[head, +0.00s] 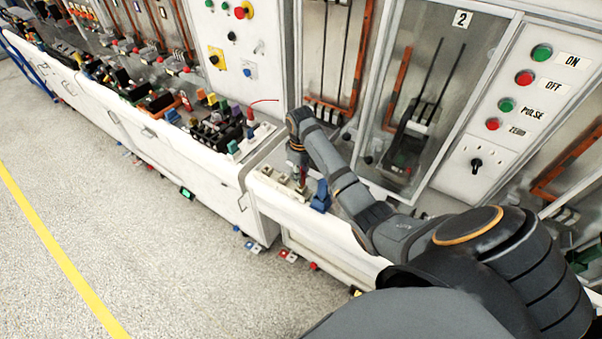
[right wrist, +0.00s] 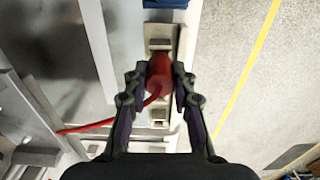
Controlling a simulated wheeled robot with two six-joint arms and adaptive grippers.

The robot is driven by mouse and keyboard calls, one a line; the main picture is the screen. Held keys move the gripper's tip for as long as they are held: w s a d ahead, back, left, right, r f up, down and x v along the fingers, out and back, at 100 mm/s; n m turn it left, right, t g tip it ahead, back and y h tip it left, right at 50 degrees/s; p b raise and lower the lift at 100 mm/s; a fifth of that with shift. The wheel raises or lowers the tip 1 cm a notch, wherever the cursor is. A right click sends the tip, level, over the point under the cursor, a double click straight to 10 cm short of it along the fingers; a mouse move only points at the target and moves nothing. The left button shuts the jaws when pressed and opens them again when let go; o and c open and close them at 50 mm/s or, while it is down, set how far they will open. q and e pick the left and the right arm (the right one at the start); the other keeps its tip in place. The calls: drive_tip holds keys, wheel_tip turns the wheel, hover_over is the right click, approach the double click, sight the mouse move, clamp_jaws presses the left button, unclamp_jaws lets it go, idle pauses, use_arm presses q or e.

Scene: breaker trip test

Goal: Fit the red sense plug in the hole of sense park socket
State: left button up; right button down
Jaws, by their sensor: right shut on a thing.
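My right gripper (right wrist: 160,82) is shut on the red sense plug (right wrist: 158,72), with a finger on each side of it. A red lead runs from the plug to the left in the right wrist view. The plug is over a pale socket strip (right wrist: 161,32); whether its tip is inside a hole or just above one is hidden. A dark square opening (right wrist: 158,123) shows on the strip nearer the wrist. In the head view the right gripper (head: 300,172) points down at the pale sockets (head: 282,178) on the bench ledge. My left gripper is not in view.
A blue block (head: 320,196) stands close to the right of the gripper. A glass-fronted cabinet (head: 425,100) and a button panel (head: 520,90) rise behind. Several coloured plugs and a black rack (head: 215,135) crowd the bench to the left. The floor (head: 110,240) in front is mostly clear.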

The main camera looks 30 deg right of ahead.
drive_tip(key=shift+f, duration=0.9)
drive_tip(key=c, duration=1)
unclamp_jaws()
wheel_tip(320, 180, up, 8)
drive_tip(key=shift+f, duration=0.25)
